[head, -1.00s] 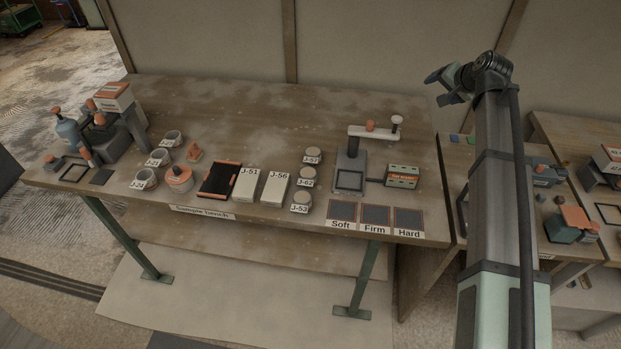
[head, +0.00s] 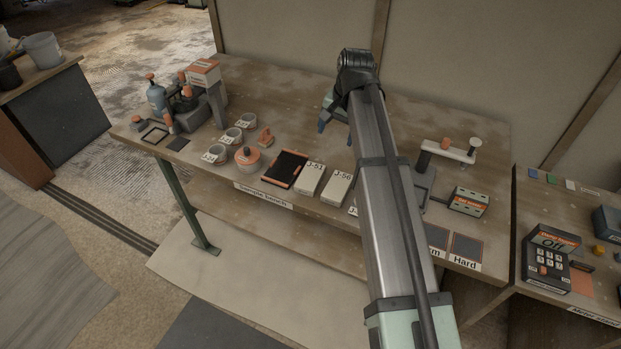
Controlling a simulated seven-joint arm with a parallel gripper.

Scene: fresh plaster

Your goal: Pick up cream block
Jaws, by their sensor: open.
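Two flat cream blocks lie side by side on the bench, one labelled J-51 (head: 308,181) and one labelled J-56 (head: 338,188). I cannot tell which of them the task names. My gripper (head: 327,115) is open above the back middle of the bench, beyond both blocks and apart from them. Nothing shows between its fingers, though they are small and partly turned away. My arm crosses the bench just right of the J-56 block and hides the round labelled pieces there, except for a bit of one label.
A black tray with orange ends (head: 286,168) lies left of the blocks. Further left are an orange-lidded pot (head: 247,160), several white cups (head: 232,136) and a bottle (head: 156,97). A press-like stand (head: 447,150) and dark pads (head: 466,247) are right of my arm.

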